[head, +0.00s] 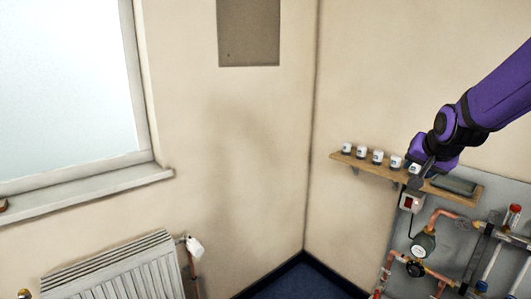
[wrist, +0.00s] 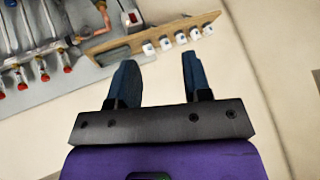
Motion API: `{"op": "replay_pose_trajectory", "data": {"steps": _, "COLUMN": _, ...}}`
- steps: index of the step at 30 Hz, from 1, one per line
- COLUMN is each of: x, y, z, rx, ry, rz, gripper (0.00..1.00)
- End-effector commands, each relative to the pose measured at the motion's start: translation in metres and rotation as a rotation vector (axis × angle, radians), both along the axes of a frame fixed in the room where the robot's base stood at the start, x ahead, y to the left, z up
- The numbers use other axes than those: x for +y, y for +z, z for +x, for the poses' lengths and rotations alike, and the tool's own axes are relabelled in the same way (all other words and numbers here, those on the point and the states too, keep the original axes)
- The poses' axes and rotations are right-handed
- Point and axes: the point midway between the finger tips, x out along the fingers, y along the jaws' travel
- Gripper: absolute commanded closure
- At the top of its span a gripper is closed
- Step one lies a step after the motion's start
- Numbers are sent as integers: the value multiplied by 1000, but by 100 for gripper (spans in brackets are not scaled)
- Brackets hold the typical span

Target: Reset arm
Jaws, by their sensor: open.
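My purple arm comes in from the right in the head view, with my gripper (head: 421,178) in front of the wooden shelf and the top of the pipe board. In the wrist view my gripper (wrist: 157,80) shows two dark blue fingers spread apart with nothing between them. The wrist picture looks tilted, with the shelf beyond the fingertips. In the head view my gripper overlaps part of the shelf and some of the small items on it; I cannot tell how far apart they are.
The wooden shelf (head: 375,168) holds several small white-and-dark pots (head: 362,152) and a dark tray (head: 453,185). Below are a switch box (head: 411,202), a gauge (head: 422,245) and copper pipes on a grey board (head: 455,228). A radiator (head: 115,275) stands left under the window.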

Motion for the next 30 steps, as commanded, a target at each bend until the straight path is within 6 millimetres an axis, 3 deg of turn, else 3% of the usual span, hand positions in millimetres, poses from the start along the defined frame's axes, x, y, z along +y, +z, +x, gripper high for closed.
{"op": "replay_pose_trajectory", "data": {"steps": 3, "x": 17, "y": 22, "z": -37, "rx": 34, "ry": 67, "rz": -36, "gripper": 55}}
{"op": "replay_pose_trajectory", "data": {"steps": 9, "x": 40, "y": 46, "z": -101, "rx": 104, "ry": 181, "rz": -93, "gripper": 55}}
{"op": "replay_pose_trajectory", "data": {"steps": 21, "x": 69, "y": 63, "z": -235, "rx": 230, "ry": 410, "rz": -193, "gripper": 55}}
{"op": "replay_pose_trajectory", "data": {"steps": 25, "x": 73, "y": 61, "z": -266, "rx": 261, "ry": 469, "rz": -213, "gripper": 55}}
{"op": "replay_pose_trajectory", "data": {"steps": 30, "x": 75, "y": 58, "z": -287, "rx": 283, "ry": 508, "rz": -227, "gripper": 55}}
